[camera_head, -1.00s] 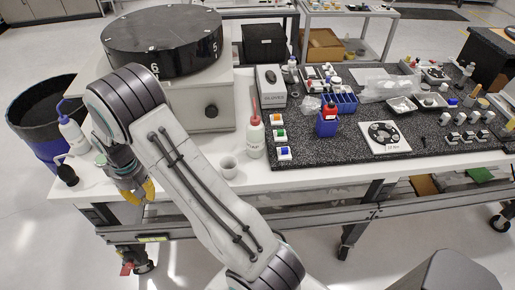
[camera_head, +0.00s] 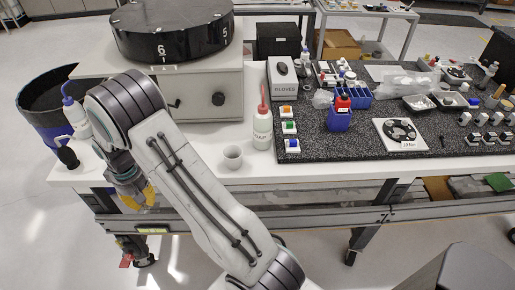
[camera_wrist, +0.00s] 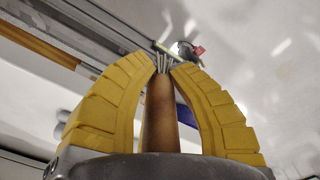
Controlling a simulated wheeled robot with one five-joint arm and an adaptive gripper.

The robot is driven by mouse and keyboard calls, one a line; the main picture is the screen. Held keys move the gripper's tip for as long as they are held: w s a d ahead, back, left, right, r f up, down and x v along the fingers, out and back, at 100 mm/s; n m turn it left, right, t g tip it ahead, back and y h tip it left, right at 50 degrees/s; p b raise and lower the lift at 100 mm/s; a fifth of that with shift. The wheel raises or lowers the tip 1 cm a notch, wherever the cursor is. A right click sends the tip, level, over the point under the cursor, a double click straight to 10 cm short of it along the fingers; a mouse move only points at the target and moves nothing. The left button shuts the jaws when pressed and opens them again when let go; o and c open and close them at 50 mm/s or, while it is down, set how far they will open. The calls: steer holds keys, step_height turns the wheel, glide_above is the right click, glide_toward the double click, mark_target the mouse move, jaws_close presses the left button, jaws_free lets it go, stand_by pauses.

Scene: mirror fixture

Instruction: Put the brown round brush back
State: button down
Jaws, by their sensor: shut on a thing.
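My gripper (camera_head: 143,202) hangs at the left, in front of the white table's front edge and below its top. In the wrist view its two yellow fingers (camera_wrist: 166,66) are closed around the brown round brush (camera_wrist: 161,115). The brush's smooth brown body runs lengthwise between the fingers, and thin grey strands show at its far end between the fingertips. In the head view the brush cannot be made out at the gripper. Its lower end is hidden by the gripper's body in the wrist view.
A black speckled mat (camera_head: 350,148) holds many small items, with a tan cylinder (camera_head: 496,94) at far right. A dark bin (camera_head: 38,110) stands left.

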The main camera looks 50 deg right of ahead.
step_height(320, 180, down, 9)
steer(key=b, duration=0.8)
steer(key=s+d+r+n, duration=0.2)
steer(key=s+d+r, duration=0.5)
steer(key=s+d, duration=0.7)
steer(key=s+d+r+n, duration=0.3)
steer(key=s+d+r, duration=0.4)
steer(key=s+d, duration=0.6)
steer(key=s+d+r+n+p, duration=0.1)
steer(key=s+d+r+n, duration=0.2)
steer(key=s, duration=2.2)
steer(key=d+r, duration=0.5)
steer(key=d, duration=0.6)
steer(key=shift+s+d, duration=0.3)
steer(key=shift+d, duration=0.05)
steer(key=shift+r, duration=0.1)
